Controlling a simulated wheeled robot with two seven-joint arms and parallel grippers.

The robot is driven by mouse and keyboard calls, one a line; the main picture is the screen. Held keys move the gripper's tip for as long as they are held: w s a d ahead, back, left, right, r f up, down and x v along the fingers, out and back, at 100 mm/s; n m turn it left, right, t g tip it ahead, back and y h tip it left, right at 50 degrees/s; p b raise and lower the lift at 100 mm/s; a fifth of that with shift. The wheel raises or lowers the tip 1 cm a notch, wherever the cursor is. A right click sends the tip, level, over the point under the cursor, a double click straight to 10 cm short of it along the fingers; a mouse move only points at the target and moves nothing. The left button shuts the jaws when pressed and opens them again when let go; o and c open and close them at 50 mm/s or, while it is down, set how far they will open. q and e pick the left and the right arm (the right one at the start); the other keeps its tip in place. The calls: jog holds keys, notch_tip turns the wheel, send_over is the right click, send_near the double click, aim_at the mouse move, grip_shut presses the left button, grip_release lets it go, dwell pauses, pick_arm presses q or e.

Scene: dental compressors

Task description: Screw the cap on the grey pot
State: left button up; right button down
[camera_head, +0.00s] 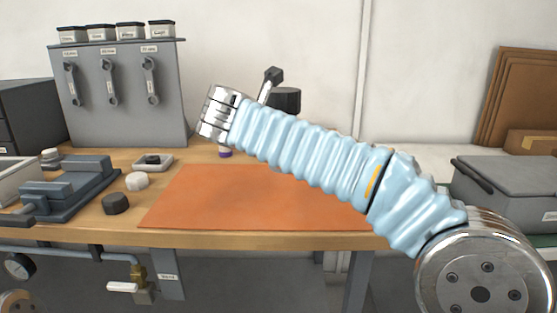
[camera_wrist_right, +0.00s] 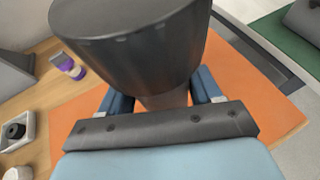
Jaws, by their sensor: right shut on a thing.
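My right gripper (camera_wrist_right: 163,95) is shut on a dark grey, tapered pot (camera_wrist_right: 135,45), its blue fingers on either side of it in the right wrist view. The pot's wide end faces the camera, and its lower part is partly hidden. In the head view the dark pot (camera_head: 286,100) shows above the orange mat, partly behind my right arm's pale blue sleeve, which hides most of the gripper. I cannot tell which belongs to the pot. My left gripper is out of view.
The orange mat (camera_head: 190,205) looks clear. A small tray (camera_head: 136,164) holds a dark piece. A purple-marked bottle (camera_wrist_right: 70,66) stands behind the mat. A grey vise-like fixture (camera_head: 65,188) stands left. A grey case (camera_head: 505,185) is at right, a tool panel (camera_head: 115,125) at back.

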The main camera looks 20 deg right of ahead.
jog(key=shift+w+f, duration=0.5)
jog(key=shift+f, duration=0.1)
jog(key=shift+f, duration=0.1)
jog(key=f, duration=0.1)
jog(key=w+f, duration=0.1)
jog(key=f+b, duration=0.1)
jog(key=shift+w+f, duration=0.35)
jog(key=shift+w, duration=0.05)
jog(key=shift+s+f, duration=0.1)
jog(key=shift+f, duration=0.45)
jog(key=shift+c, duration=1)
grip_release()
jog(key=shift+f, duration=0.15)
